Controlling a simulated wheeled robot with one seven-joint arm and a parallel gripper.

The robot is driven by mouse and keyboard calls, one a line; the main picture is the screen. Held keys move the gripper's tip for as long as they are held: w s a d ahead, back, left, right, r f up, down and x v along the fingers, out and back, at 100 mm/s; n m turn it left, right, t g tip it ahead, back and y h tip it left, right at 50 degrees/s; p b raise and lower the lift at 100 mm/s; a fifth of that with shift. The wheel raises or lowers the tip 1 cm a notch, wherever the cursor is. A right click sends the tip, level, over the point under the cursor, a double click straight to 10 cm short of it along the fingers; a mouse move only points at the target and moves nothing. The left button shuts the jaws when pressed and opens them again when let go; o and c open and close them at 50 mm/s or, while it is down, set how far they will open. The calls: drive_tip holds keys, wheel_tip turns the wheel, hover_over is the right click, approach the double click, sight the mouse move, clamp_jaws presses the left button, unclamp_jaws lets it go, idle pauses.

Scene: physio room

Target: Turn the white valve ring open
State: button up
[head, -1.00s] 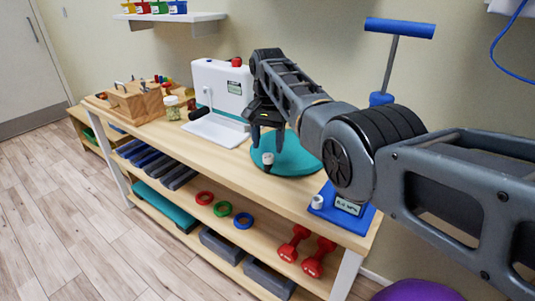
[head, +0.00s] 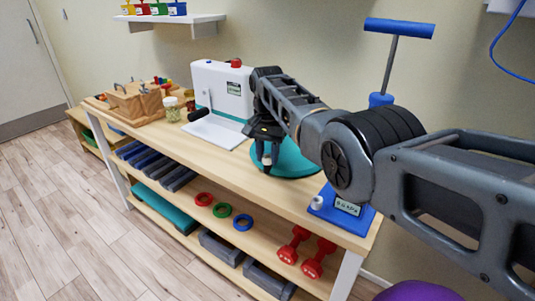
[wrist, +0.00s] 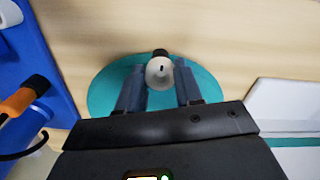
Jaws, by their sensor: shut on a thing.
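The white valve ring (wrist: 160,72) sits on a dark valve stem at the edge of a teal round cushion (wrist: 104,98). My gripper (wrist: 160,80) is shut on the ring, with one finger on each side of it. A small dark mark shows on the ring's face. In the head view my gripper (head: 267,163) reaches down over the near edge of the teal cushion (head: 295,160). There its fingers hide most of the ring.
A white device (head: 222,88) with a flat plate stands to the left. Dumbbells (head: 314,262) and coloured rings lie on the shelf below.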

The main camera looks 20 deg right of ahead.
drive_tip(key=c, duration=0.4)
drive_tip(key=shift+d+n, duration=0.1)
drive_tip(key=shift+n, duration=2.9)
drive_tip(key=o, duration=1)
drive_tip(key=shift+o, duration=0.2)
